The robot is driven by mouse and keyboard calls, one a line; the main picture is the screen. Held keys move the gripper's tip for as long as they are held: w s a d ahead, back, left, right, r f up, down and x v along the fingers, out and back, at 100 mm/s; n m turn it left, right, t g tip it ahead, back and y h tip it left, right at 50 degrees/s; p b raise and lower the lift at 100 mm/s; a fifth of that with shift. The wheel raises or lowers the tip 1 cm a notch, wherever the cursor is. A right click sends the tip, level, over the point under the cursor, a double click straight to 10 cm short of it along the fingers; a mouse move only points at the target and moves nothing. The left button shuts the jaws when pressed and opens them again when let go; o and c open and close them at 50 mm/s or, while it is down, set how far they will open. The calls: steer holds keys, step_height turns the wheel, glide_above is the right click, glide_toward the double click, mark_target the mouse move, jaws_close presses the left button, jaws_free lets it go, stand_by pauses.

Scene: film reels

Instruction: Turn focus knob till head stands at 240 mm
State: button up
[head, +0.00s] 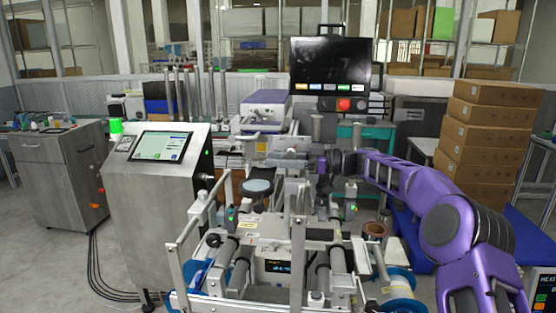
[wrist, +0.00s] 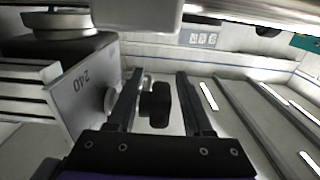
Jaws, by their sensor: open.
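A black knob (wrist: 156,105) shows in the wrist view, between my gripper's two dark fingers. My gripper (wrist: 158,76) is open, with a visible gap on each side of the knob; I cannot tell whether either finger touches it. A grey plate (wrist: 85,88) marked "240" stands just left of the fingers, with a round silver part beside it. A pale block (wrist: 137,12) hangs at the top of this view. In the head view my gripper (head: 308,163) points left at the middle of the machine. The knob is not distinguishable there.
Machine rollers and upright posts (head: 298,255) stand below my gripper. A steel console (head: 160,190) with a screen is at left. A black monitor (head: 330,65) stands behind. Stacked cartons (head: 487,135) are at right. Open floor shows at far left.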

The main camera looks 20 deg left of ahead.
steer(key=shift+f, duration=0.1)
jaws_close()
steer(key=shift+f, duration=0.1)
steer(key=shift+a+f+b, duration=0.1)
steer(key=shift+f+b, duration=0.1)
steer(key=shift+b, duration=0.3)
steer(key=shift+r+g+y+b, duration=0.3)
steer(key=shift+y+b, duration=0.6)
steer(key=shift+b, duration=0.25)
steer(key=shift+r+g+y+b, duration=0.3)
steer(key=shift+y+b, duration=0.6)
steer(key=shift+b, duration=0.2)
steer(key=shift+r+g+y+b, duration=0.2)
steer(key=shift+g+y+b, duration=0.1)
steer(key=shift+y+b, duration=0.75)
